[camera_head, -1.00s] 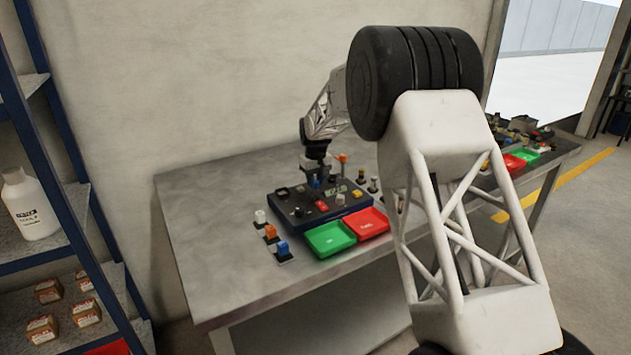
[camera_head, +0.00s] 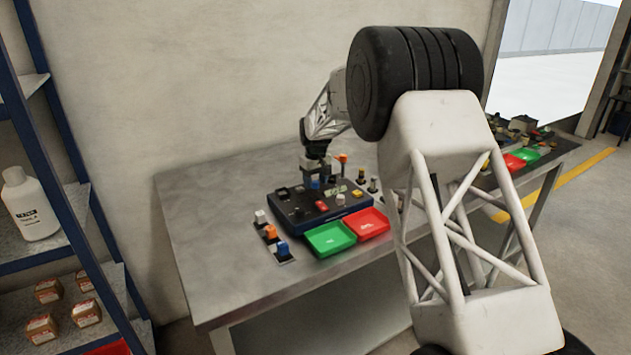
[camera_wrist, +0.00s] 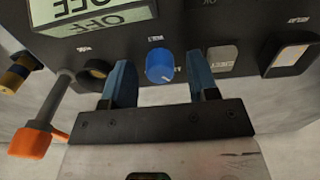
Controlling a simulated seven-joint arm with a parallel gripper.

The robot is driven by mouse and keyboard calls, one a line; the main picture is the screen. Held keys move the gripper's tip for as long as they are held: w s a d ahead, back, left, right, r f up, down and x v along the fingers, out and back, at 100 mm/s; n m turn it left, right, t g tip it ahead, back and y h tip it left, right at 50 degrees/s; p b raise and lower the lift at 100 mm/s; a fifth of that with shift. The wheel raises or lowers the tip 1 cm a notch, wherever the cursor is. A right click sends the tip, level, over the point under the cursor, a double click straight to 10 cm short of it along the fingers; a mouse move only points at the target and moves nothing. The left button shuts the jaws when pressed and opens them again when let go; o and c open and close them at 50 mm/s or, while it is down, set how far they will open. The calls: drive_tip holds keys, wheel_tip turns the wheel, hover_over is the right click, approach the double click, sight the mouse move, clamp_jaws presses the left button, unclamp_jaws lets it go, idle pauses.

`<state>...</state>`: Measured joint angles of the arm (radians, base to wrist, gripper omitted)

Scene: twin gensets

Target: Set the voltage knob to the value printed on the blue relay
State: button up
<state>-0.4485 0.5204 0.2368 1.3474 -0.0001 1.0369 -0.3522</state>
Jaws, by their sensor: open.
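A blue round knob (camera_wrist: 160,66) with a pale pointer mark is on the dark control panel (camera_wrist: 225,25). It sits between the two fingers of my open gripper (camera_wrist: 158,86), with a gap on each side. The label above the knob is too small to read. A panel display (camera_wrist: 95,14) appears inverted in the wrist view and seems to read OFF. In the head view my gripper (camera_head: 315,172) is over the back of the panel. A blue-topped block (camera_head: 283,248), perhaps the blue relay, stands at the panel's left front. No value on it is legible.
White (camera_head: 260,216) and orange (camera_head: 270,232) blocks stand beside the blue one. Green (camera_head: 330,238) and red (camera_head: 367,223) trays lie in front of the panel. An orange-ended lever (camera_wrist: 35,138) is close to my gripper's left. The table's left part is clear.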

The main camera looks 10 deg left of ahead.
sight(316, 181)
drive_tip(key=shift+r, duration=0.15)
drive_tip(key=shift+r, duration=3.75)
drive_tip(key=shift+d+r, duration=0.1)
